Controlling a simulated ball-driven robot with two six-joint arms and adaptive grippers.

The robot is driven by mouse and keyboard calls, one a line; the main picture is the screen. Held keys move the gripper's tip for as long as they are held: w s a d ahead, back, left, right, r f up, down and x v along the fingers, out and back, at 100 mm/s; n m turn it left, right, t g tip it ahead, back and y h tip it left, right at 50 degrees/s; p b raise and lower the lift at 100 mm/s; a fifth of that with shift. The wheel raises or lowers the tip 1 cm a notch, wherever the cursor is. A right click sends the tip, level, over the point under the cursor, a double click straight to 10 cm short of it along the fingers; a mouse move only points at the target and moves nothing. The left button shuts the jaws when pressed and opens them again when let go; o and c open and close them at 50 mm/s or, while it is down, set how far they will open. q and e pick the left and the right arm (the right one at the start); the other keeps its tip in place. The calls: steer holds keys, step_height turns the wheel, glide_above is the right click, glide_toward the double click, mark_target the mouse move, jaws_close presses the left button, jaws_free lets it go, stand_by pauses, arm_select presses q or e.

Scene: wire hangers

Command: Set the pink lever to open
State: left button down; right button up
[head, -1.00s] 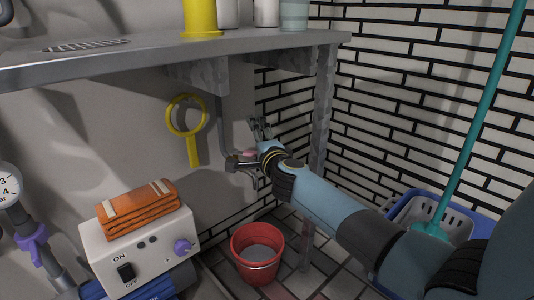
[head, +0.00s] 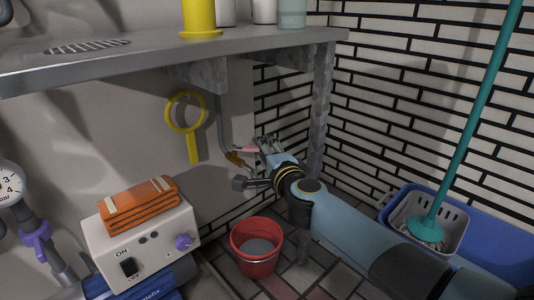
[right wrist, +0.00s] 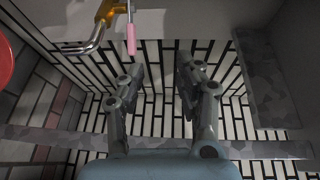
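The pink lever (head: 247,149) sits on a brass valve (head: 236,159) on a grey pipe under the shelf, in front of the back wall. In the right wrist view the pink lever (right wrist: 131,38) is at the top, left of the fingers, beside the brass valve (right wrist: 108,12). My right gripper (head: 268,145) is just right of the lever in the head view. My left gripper is not in view.
A metal shelf (head: 130,58) hangs above the valve, with a leg (head: 318,115) to the right. A red bucket (head: 257,262) stands on the floor below. A white control box (head: 110,235) with orange cloths (head: 140,200) is at left. A grey mop bucket (head: 452,222) is at right.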

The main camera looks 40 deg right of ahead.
steer(key=shift+v, duration=0.75)
